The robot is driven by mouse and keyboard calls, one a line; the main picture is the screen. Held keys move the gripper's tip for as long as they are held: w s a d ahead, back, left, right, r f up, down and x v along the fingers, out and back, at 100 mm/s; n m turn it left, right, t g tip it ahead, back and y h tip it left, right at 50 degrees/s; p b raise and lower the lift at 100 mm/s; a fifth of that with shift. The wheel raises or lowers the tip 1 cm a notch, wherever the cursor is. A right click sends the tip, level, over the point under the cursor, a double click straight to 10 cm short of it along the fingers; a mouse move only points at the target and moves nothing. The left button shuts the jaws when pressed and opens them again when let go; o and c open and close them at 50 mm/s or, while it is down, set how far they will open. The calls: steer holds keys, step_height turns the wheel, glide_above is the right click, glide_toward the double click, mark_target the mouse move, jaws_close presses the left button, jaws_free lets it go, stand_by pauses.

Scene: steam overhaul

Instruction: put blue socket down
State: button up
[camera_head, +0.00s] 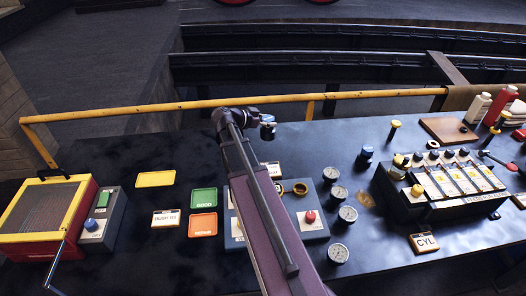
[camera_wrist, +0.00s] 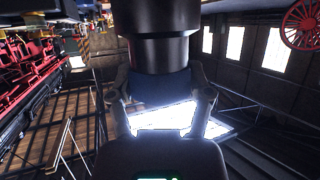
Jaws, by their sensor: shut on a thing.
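My gripper (camera_head: 262,122) is above the far part of the dark bench, near the yellow rail. In the wrist view its two fingers (camera_wrist: 165,101) are closed around a dark cylinder, black above with a dark blue band (camera_wrist: 162,86), which I take to be the blue socket. In the head view the held piece (camera_head: 268,131) is small and dark with a bluish top, clear of other objects. Another blue-topped piece (camera_head: 366,151) stands on the bench to the right.
Green (camera_head: 203,198), orange (camera_head: 203,225) and yellow (camera_head: 155,179) trays lie left of my arm. Several gauges (camera_head: 347,214) and a panel with a red button (camera_head: 310,216) are to its right. A valve rack (camera_head: 450,180) stands farther right.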

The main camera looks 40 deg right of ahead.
steer(key=s+a+f+b, duration=0.2)
steer(key=s+f+b, duration=0.2)
steer(key=f+b, duration=0.2)
steer(key=shift+s+f, duration=0.4)
steer(key=shift+f, duration=0.15)
steer(key=shift+a, duration=0.1)
steer(key=w+d, duration=0.3)
steer(key=w, duration=0.3)
steer(key=w+d+f+b, duration=0.1)
steer(key=w+d, duration=0.2)
steer(key=w, duration=0.4)
steer(key=shift+d+f, duration=0.2)
steer(key=shift+d, duration=0.15)
steer(key=shift+w, duration=0.1)
steer(key=shift+w+d+f+b, duration=0.15)
steer(key=shift+w+f+b, duration=0.15)
steer(key=shift+f+b, duration=0.65)
steer(key=shift+w+d+f+b, duration=0.1)
steer(key=shift+w+f+b, duration=0.15)
steer(key=shift+f+b, duration=0.7)
steer(key=o, duration=1.3)
steer(key=shift+o, duration=0.2)
